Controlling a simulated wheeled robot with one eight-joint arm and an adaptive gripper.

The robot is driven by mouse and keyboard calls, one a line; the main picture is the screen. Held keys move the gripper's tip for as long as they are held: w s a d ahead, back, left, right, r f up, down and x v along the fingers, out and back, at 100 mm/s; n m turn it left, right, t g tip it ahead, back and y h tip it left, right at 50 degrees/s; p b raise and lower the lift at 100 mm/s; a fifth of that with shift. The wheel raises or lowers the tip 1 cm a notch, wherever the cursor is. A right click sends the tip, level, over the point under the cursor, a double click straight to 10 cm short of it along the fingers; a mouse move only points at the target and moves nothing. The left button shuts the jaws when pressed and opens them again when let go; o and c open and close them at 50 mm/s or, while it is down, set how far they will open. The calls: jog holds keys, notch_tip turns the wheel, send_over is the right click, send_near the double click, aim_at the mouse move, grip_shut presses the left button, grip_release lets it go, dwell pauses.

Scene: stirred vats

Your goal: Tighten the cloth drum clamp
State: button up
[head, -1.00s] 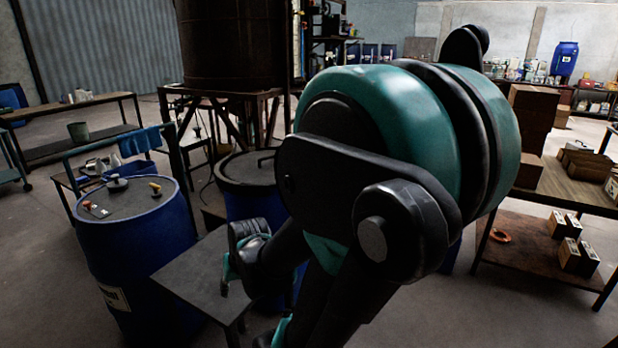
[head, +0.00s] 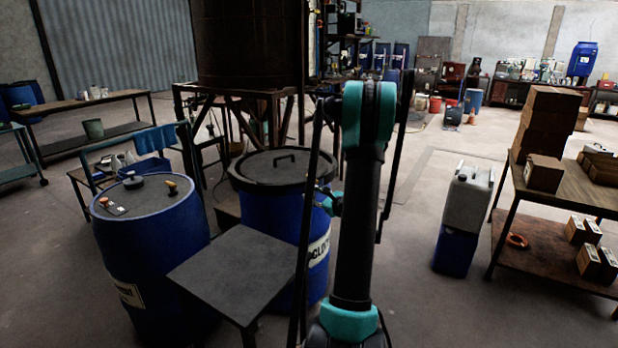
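The drum with the partly hidden label that seems to read "CLOT..." (head: 262,222) is blue and stands left of my arm. Its dark lid (head: 262,168) has a handle on top and a black rim band around it. The right side of that rim is behind my arm, and I cannot make out a clamp lever. A small teal and black part, likely my gripper (head: 331,202), shows beside the drum's right rim. My upright arm hides most of it. I cannot see its fingers clearly, nor whether it touches the drum.
A second blue drum (head: 150,240) with small items on its lid stands at left. A low dark table (head: 235,270) stands in front of the drums. A brown tank (head: 248,45) on a stand rises behind. A white canister (head: 467,200) on a blue box and a box-laden table (head: 560,190) stand right.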

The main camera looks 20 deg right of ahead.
aim_at(309, 175)
jog(key=d+f+m+t+h, duration=0.1)
jog(key=d+m+t+h, duration=0.1)
jog(key=d+m, duration=0.4)
jog(key=shift+n, duration=0.6)
jog(key=w, duration=0.6)
jog(key=w+a, duration=0.1)
jog(key=w, duration=1.1)
jog(key=shift+a, duration=0.15)
grip_shut()
